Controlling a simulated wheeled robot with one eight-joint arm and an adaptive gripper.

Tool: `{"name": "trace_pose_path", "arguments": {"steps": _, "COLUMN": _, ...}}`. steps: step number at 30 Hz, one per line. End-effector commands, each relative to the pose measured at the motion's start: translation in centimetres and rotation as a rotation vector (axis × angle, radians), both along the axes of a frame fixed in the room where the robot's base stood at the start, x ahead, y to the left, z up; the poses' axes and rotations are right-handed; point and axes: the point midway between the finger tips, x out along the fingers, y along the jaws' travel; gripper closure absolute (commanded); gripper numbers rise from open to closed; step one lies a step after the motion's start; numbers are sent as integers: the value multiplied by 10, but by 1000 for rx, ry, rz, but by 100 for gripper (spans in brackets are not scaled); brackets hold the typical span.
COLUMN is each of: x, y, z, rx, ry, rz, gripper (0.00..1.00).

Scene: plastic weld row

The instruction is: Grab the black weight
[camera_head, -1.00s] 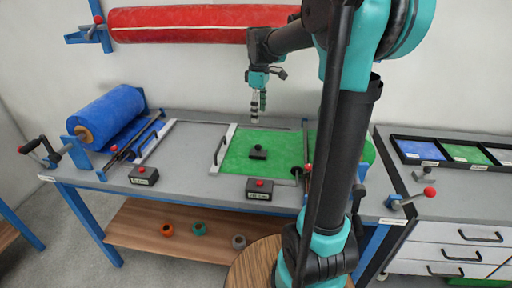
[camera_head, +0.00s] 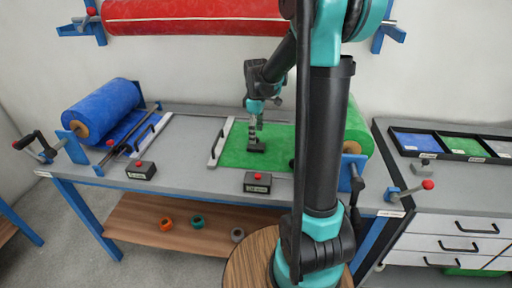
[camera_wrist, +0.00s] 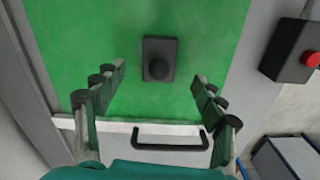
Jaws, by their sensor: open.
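The black weight (camera_head: 256,147) is a dark block with a round knob on top. It lies on the green sheet (camera_head: 227,155) on the workbench. In the wrist view the weight (camera_wrist: 159,60) sits ahead of and between my open fingers, with its knob facing the camera. My gripper (camera_head: 255,127) hangs just above the weight in the head view, pointing down. In the wrist view my gripper (camera_wrist: 158,88) is open and empty, its two fingers spread wide to either side.
A bar with a black handle (camera_wrist: 170,140) lies across the green sheet's edge. Black boxes with red buttons (camera_head: 257,182) (camera_head: 141,170) stand along the bench's front. A blue roll (camera_head: 103,110) is at left. A tray of coloured sheets (camera_head: 463,146) is at right.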

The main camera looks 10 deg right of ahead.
Motion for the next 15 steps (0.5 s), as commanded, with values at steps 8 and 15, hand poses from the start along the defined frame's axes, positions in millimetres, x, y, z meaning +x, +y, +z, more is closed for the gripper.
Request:
{"name": "trace_pose_path", "arguments": {"steps": 8, "x": 2, "y": 1, "z": -38, "rx": 0, "ry": 0, "rz": 0, "gripper": 30}}
{"name": "trace_pose_path", "arguments": {"steps": 15, "x": 1, "y": 1, "z": -47, "rx": 0, "ry": 0, "rz": 0, "gripper": 30}}
